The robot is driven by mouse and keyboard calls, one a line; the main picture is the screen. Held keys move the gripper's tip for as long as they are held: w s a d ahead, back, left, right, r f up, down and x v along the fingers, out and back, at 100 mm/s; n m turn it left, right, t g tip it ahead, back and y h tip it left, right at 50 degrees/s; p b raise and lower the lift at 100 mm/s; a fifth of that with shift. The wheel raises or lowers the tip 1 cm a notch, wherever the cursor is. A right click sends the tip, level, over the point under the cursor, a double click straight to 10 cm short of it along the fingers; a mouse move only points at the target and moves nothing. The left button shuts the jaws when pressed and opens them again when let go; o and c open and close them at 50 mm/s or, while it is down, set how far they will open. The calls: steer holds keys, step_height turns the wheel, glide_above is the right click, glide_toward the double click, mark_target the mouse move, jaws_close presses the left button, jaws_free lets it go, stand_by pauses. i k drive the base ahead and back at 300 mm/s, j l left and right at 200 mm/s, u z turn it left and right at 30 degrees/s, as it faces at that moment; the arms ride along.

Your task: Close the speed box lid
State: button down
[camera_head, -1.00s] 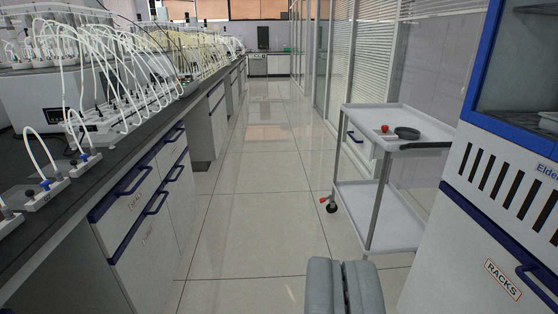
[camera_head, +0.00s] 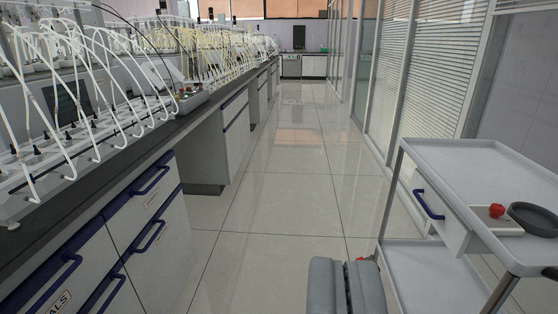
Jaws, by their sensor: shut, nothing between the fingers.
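My gripper (camera_head: 344,266) shows at the bottom middle of the view, its two grey fingers shut together and empty, above the tiled floor. It touches nothing. I cannot make out a speed box or its lid for certain. A small box-like device (camera_head: 192,97) with coloured knobs sits on the left bench, too small to identify.
The left bench (camera_head: 150,158) carries many reactors with white tubes (camera_head: 90,100) and has blue-handled drawers below. A white two-shelf trolley (camera_head: 440,160) stands at the right, holding a red object (camera_head: 496,211) and a dark dish (camera_head: 535,218). The tiled aisle (camera_head: 290,180) between is free.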

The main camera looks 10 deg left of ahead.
mark_target(149, 72)
steer(key=i+u, duration=0.1)
steer(key=i, duration=0.6)
steer(key=i+u, duration=0.1)
steer(key=i, duration=0.55)
steer(key=i+u, duration=0.1)
steer(key=i, duration=0.6)
steer(key=i+l+u, duration=0.1)
steer(key=i, duration=0.55)
steer(key=i+l+u, duration=0.1)
steer(key=i, duration=0.6)
